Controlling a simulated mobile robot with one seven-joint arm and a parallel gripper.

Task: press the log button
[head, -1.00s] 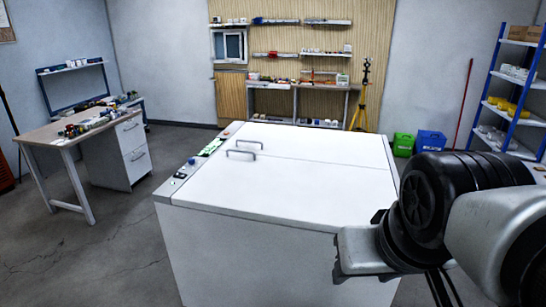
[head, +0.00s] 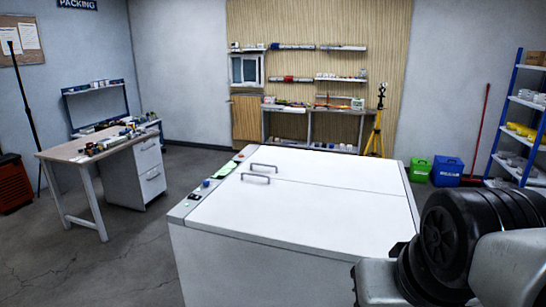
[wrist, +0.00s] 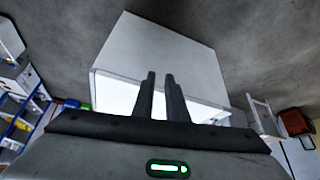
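The white chest (head: 310,215) has a narrow control strip along its left edge. On the strip are a blue button (head: 206,183), a small red part (head: 239,156), a green flat patch (head: 224,170) and dark controls (head: 194,196). No label is readable, so I cannot tell which is the log button. My gripper is out of the head view; only part of my arm shows at lower right. In the wrist view, my gripper (wrist: 161,74) has two dark fingers slightly apart with nothing between them. The chest (wrist: 165,50) shows beyond them, apart from the fingertips.
Green (head: 418,169) and blue (head: 447,171) bins and a blue shelf rack (head: 518,125) stand at right.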

